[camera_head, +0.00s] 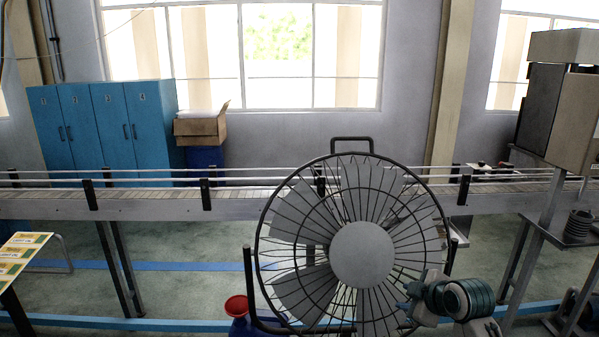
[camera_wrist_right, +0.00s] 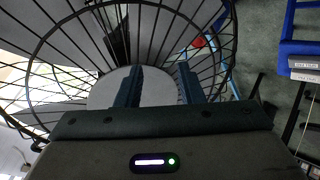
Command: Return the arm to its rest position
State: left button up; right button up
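My right arm comes in at the lower right of the head view, with its gripper (camera_head: 412,305) in front of the lower right of a large caged fan (camera_head: 362,254). In the right wrist view the two dark fingers of this gripper (camera_wrist_right: 160,82) stand apart with nothing between them, and the fan's grey hub (camera_wrist_right: 110,88) shows behind them. I cannot tell whether the fingers touch the fan's wire cage. My left arm and gripper are not in view.
A red funnel (camera_head: 236,306) on a blue container (camera_head: 245,326) stands left of the fan. A conveyor (camera_head: 150,205) runs across behind it. Blue lockers (camera_head: 100,125) and a cardboard box (camera_head: 202,128) are at the back left. A machine (camera_head: 560,100) stands at the right. Open floor shows at left.

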jog(key=s+f+m+g+h, duration=0.1)
jog(key=s+f+m+g, duration=0.15)
jog(key=s+f, duration=0.65)
jog(key=s+d+f+m+g+h, duration=0.1)
jog(key=s+f+m, duration=0.2)
jog(key=s, duration=0.7)
jog(key=s+f+m+g+h, duration=0.1)
jog(key=s+f+m, duration=0.25)
jog(key=s, duration=0.75)
jog(key=s+d+f+m+g+h, duration=0.1)
jog(key=s+f+m+g, duration=0.15)
jog(key=s, duration=0.75)
notch_tip(320, 180, down, 31)
jog(key=d+m, duration=0.1)
jog(key=d, duration=0.2)
jog(key=s+f+g, duration=0.1)
jog(key=s+f, duration=1.7)
jog(key=shift+d+f, duration=0.3)
